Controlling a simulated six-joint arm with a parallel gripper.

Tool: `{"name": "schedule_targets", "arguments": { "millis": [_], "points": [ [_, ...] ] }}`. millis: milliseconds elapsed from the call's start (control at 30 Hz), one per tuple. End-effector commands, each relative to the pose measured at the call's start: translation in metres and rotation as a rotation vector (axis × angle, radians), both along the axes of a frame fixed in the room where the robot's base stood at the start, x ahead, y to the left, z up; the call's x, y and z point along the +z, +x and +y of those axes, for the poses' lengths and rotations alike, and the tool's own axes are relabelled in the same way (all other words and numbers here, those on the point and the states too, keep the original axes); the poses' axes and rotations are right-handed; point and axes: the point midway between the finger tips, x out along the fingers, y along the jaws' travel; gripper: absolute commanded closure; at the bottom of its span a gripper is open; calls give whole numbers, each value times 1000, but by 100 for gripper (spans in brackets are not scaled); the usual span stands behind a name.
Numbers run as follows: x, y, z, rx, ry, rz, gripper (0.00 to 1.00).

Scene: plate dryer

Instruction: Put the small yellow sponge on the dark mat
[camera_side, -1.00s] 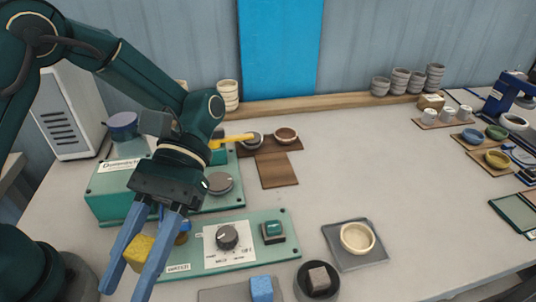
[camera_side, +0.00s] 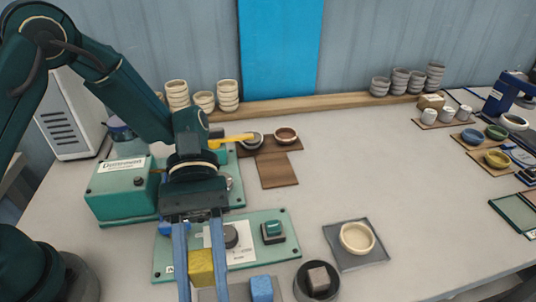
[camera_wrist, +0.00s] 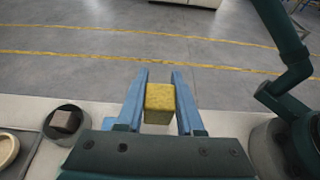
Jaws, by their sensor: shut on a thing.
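My gripper (camera_side: 203,290) is shut on the small yellow sponge (camera_side: 201,266), holding it between its blue fingers above the front of the bench. The wrist view shows the sponge (camera_wrist: 159,98) squarely between the fingers (camera_wrist: 160,76). A grey mat (camera_side: 238,293) lies at the front edge of the picture, partly hidden by my fingers, with a blue sponge (camera_side: 262,288) on it. Another dark grey square mat (camera_side: 374,258), to the right, bears a round cream dish (camera_side: 357,238). I cannot tell which mat the task means.
A dark round bowl (camera_side: 303,291) holding a brownish block (camera_side: 319,279) stands between the two mats. A green control panel (camera_side: 287,252) with a knob and a switch lies behind my fingers. A brown board (camera_side: 277,172) lies farther back. The bench's right middle is clear.

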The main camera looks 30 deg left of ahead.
Motion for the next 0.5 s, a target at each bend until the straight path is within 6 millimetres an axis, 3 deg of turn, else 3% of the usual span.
{"name": "schedule_targets", "arguments": {
  "millis": [500],
  "points": [
    [-45, 0, 0, 0, 0, 3, 100]
  ]
}}
